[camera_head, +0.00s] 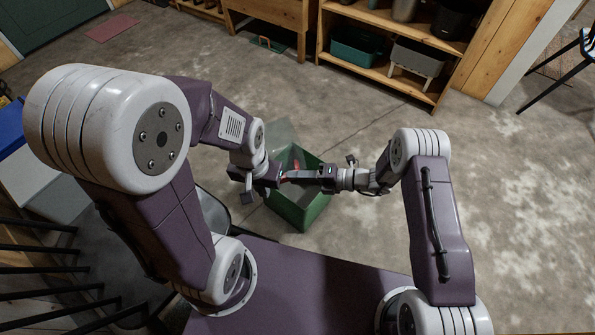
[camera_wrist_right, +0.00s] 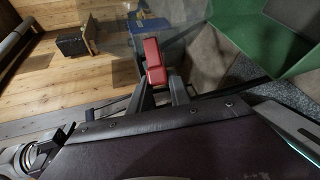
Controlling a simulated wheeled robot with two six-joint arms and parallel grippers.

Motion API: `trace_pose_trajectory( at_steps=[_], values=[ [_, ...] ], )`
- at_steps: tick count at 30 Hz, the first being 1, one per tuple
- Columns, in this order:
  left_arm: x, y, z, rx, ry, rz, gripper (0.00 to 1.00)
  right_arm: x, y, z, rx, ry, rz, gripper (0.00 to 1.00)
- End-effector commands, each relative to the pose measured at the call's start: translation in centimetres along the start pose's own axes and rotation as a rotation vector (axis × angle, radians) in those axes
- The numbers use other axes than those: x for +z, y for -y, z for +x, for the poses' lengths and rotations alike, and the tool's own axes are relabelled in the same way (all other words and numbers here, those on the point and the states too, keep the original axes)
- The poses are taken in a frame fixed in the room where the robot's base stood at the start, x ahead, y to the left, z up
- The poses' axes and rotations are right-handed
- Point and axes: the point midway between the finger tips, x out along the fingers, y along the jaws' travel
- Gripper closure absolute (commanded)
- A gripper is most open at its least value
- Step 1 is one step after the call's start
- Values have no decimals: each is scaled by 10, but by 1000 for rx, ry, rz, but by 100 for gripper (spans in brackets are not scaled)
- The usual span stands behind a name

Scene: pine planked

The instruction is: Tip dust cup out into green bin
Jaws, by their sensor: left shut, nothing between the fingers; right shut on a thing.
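The green bin (camera_head: 311,211) stands on the floor in front of me, open at the top. Its green wall also shows at the right of the right wrist view (camera_wrist_right: 245,32). My right gripper (camera_wrist_right: 160,88) is shut on the red grip of the dust cup (camera_wrist_right: 153,62). The cup's body looks clear and is hard to make out; its tilt and contents cannot be told. In the head view my right gripper (camera_head: 291,177) is over the bin. My left gripper (camera_head: 279,175) is shut and empty, very close to the right gripper's tips, above the bin's left side.
A wooden shelf (camera_head: 440,92) with tubs stands at the back. A wooden bench (camera_head: 268,14) is to its left. Black railings (camera_head: 45,250) and a blue-and-white box (camera_head: 40,175) are at the left. The floor right of the bin is clear.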

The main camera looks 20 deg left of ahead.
Motion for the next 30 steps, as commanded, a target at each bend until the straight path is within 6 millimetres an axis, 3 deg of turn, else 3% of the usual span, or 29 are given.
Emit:
trace_pose_trajectory(
  at_steps=[1,11,21,30],
  values=[
    [-1,0,-13,0,0,0,100,2,-10,-3,-26,0,-13,100],
    [-6,-1,-53,0,0,0,100,4,-18,-8,-249,-3,-103,100],
    [-10,-2,-95,0,0,0,100,8,-35,-18,-581,-4,-238,100],
    [-12,-2,-114,0,0,0,100,14,-63,-31,-831,-4,-341,100]
  ],
)
